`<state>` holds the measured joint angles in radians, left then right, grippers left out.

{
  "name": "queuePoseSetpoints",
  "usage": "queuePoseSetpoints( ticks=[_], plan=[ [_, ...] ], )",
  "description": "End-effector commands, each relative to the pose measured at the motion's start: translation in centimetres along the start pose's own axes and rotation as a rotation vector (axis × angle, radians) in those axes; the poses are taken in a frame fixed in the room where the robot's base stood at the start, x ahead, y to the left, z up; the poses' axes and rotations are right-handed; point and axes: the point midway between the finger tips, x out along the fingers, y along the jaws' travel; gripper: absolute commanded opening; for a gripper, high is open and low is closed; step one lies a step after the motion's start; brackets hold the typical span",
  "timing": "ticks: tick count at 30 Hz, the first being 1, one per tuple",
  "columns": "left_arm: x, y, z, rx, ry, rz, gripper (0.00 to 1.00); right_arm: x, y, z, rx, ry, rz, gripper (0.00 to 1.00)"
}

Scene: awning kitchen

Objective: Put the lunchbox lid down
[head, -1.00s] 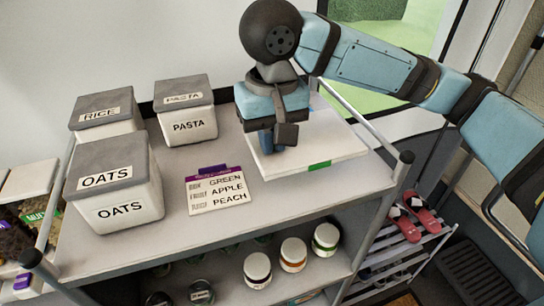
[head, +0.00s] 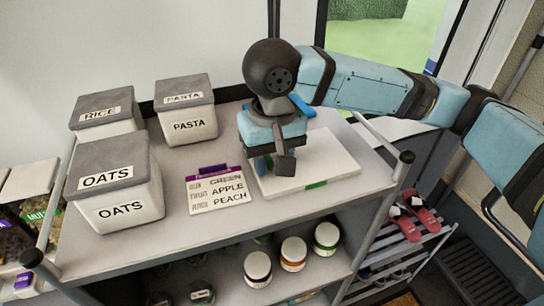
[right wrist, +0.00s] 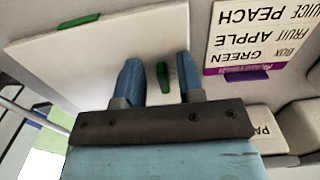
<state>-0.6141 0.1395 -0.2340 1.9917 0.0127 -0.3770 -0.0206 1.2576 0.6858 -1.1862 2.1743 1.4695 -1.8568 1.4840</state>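The lunchbox lid (head: 335,160) is a flat white panel with green clips. It lies flat on the right part of the shelf unit's top in the head view. It also shows in the right wrist view (right wrist: 90,60), with one green clip between my fingers. My right gripper (right wrist: 160,80) is open, its two blue fingers apart on either side of that clip with gaps. In the head view my right gripper (head: 272,165) is over the lid's left part and hides some of it. My left gripper is not in view.
A card with fruit words (head: 217,190) lies just left of the lid. Boxes marked OATS (head: 118,205), RICE (head: 103,110) and PASTA (head: 188,125) stand further left. Several jars (head: 293,253) stand on the shelf below. A rail (head: 385,195) bounds the right side.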

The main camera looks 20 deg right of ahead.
Motion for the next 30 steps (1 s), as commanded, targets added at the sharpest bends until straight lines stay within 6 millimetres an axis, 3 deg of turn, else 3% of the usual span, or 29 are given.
queuePoseSetpoints(
  ticks=[8, 21, 30],
  plan=[
    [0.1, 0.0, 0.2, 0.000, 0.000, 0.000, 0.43, -0.9, 0.0, 0.0, -0.001, 0.002, -0.001, 0.35],
    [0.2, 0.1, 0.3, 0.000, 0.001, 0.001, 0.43, -9.6, -0.1, -0.1, 0.000, 0.004, -0.001, 0.35],
    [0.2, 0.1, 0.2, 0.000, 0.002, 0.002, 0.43, -12.3, 0.0, -0.1, 0.001, 0.001, 0.000, 0.35]
  ],
)
